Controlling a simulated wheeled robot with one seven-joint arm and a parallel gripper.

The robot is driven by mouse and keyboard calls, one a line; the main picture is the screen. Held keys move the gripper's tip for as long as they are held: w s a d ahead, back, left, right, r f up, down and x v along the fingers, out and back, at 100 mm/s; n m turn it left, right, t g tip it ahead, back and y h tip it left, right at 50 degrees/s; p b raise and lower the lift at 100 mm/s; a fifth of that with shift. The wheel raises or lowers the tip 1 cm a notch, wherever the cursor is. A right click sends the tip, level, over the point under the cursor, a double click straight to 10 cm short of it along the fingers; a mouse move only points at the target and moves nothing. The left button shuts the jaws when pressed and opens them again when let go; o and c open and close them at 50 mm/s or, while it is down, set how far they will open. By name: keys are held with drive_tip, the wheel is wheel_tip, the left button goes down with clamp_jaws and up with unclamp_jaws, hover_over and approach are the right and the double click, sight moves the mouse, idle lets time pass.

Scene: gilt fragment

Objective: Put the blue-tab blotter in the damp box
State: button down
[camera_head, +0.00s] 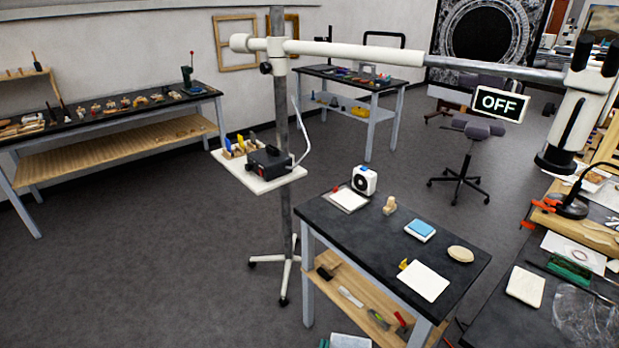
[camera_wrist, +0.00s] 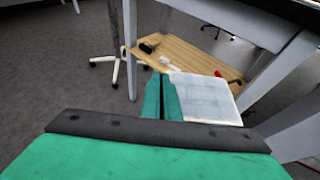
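My gripper (camera_wrist: 161,82) has teal fingers, close together with a thin dark gap. A pale white, flat square sheet (camera_wrist: 208,98) sticks out to the right from the fingers, and they appear shut on its edge. No blue tab shows on it; the gripped edge is hidden. In the head view, the sheet (camera_head: 349,341) and my teal gripper (camera_head: 325,343) show at the bottom edge, low beside the near dark-topped table (camera_head: 340,232). A small white box with a blue top (camera_head: 420,229) stands on that table. I cannot tell which thing is the damp box.
The near table also bears a yellow-tabbed white sheet (camera_head: 424,281), a red-tabbed sheet (camera_head: 349,199) and a white device (camera_head: 364,180). Its wooden lower shelf (camera_head: 352,293) holds tools. A stand's pole (camera_head: 281,100) rises behind. Open floor (camera_head: 180,270) lies left.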

drive_tip(key=s+a+f+n+y, duration=0.1)
drive_tip(key=s+a+f, duration=0.1)
drive_tip(key=f, duration=0.3)
drive_tip(key=s+a+f+n+y, duration=0.1)
drive_tip(key=s+a+f, duration=0.1)
drive_tip(key=f, duration=0.3)
drive_tip(key=shift+s+f+y, duration=0.2)
drive_tip(key=shift+s+y, duration=0.2)
drive_tip(key=shift+s, duration=0.4)
drive_tip(key=shift+a, duration=0.15)
